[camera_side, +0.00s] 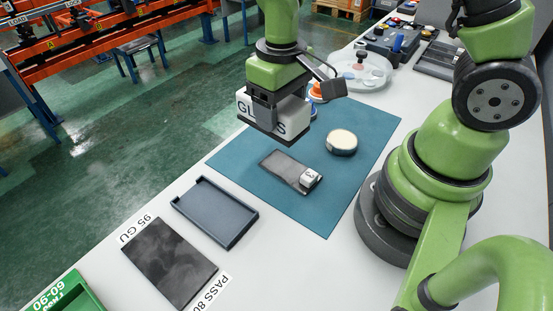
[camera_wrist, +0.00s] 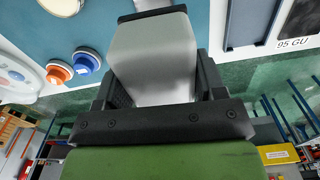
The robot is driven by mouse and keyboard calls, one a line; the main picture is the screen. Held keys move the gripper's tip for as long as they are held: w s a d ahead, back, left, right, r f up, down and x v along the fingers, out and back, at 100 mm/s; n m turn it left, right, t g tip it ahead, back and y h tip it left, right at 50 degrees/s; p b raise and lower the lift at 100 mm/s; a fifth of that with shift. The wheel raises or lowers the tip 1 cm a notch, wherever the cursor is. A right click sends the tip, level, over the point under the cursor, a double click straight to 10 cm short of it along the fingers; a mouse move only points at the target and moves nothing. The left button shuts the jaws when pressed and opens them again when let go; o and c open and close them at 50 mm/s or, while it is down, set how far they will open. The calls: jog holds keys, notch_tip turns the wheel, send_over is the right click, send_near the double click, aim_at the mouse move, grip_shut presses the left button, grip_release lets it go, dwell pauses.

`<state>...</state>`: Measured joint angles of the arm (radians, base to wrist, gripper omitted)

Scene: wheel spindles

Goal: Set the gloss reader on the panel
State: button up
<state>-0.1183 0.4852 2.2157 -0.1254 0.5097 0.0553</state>
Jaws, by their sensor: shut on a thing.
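The gloss reader (camera_side: 290,117) is a white box with a dark base and the partly hidden lettering GLOSS. My gripper (camera_side: 266,102) is shut on it and holds it above the far left part of the blue mat. In the wrist view the gloss reader (camera_wrist: 153,50) sits between the jaws of my gripper (camera_wrist: 158,82). The panel (camera_side: 170,262) is a dark, smudged flat plate lying on the white table at the front left, apart from the gripper. The printed labels 95 GU and PASS 80 flank it.
An empty grey tray (camera_side: 251,219) with raised edges lies between panel and blue mat (camera_side: 235,159). On the mat are a dark flat block (camera_side: 283,167) with a white tag and a round cream-topped puck (camera_side: 342,141). A green bin (camera_side: 70,300) stands at the front left.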

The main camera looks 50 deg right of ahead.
jog(key=f, duration=0.5)
jog(key=shift+s+d, duration=0.25)
jog(key=shift+d, duration=0.15)
jog(key=shift+w+f, duration=0.1)
jog(key=shift+f, duration=2.4)
jog(key=shift+f, duration=0.1)
jog(key=o, duration=1.2)
notch_tip(320, 180, up, 13)
jog(key=shift+f, duration=0.2)
jog(key=s+r+m+t, duration=0.1)
jog(key=s+r+t, duration=0.1)
jog(key=r, duration=0.3)
jog(key=s+r+m+t+y, duration=0.1)
jog(key=s+r+t, duration=0.1)
jog(key=s+r, duration=0.2)
jog(key=s+r+m+t+y, duration=0.1)
jog(key=s+r+t, duration=0.2)
jog(key=r, duration=0.4)
jog(key=shift+s+a, duration=0.25)
jog(key=shift+s, duration=0.35)
